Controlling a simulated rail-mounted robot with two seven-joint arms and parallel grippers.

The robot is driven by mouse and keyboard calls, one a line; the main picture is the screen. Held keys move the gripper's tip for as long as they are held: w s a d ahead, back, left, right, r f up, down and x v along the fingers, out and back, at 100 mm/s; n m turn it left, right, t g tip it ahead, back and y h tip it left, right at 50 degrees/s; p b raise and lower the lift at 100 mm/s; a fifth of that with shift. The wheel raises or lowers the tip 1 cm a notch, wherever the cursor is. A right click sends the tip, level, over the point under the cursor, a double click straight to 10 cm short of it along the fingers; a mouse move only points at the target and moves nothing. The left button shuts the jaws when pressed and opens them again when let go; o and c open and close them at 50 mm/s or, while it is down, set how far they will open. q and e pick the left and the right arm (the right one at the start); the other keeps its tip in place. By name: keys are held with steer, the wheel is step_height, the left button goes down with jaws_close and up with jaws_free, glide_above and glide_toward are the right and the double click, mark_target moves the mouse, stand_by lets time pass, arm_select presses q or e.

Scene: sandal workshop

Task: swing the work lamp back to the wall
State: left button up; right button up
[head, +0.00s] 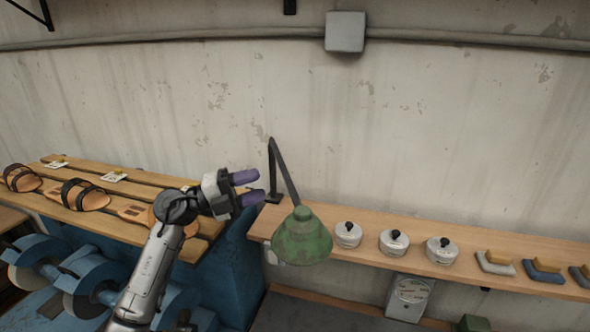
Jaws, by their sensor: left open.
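The work lamp has a worn green shade (303,238) and a thin dark jointed arm (285,172). Its base (273,197) sits at the left end of the wooden shelf along the wall. The shade hangs over the shelf's front edge, out from the wall. My left gripper (252,188) is open and empty, with its two purple fingers pointing right. In the picture its fingertips are just left of the lamp's arm, above and left of the shade. I see no contact, but the depth between them is hard to judge. My right gripper is not in view.
The shelf (330,222) also carries several white pots with black knobs (393,242) and several brushes (495,262) to the right. Sandals (84,195) lie on a slatted rack at left, above blue grinding machines (88,278).

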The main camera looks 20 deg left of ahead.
arm_select(q)
steer(key=p+x, duration=0.2)
steer(key=x, duration=0.6)
steer(key=shift+w+d+r, duration=0.1)
steer(key=shift+w+d+p, duration=0.3)
steer(key=shift+w+d, duration=0.05)
steer(key=shift+d, duration=0.15)
steer(key=shift+c, duration=0.2)
jaws_close()
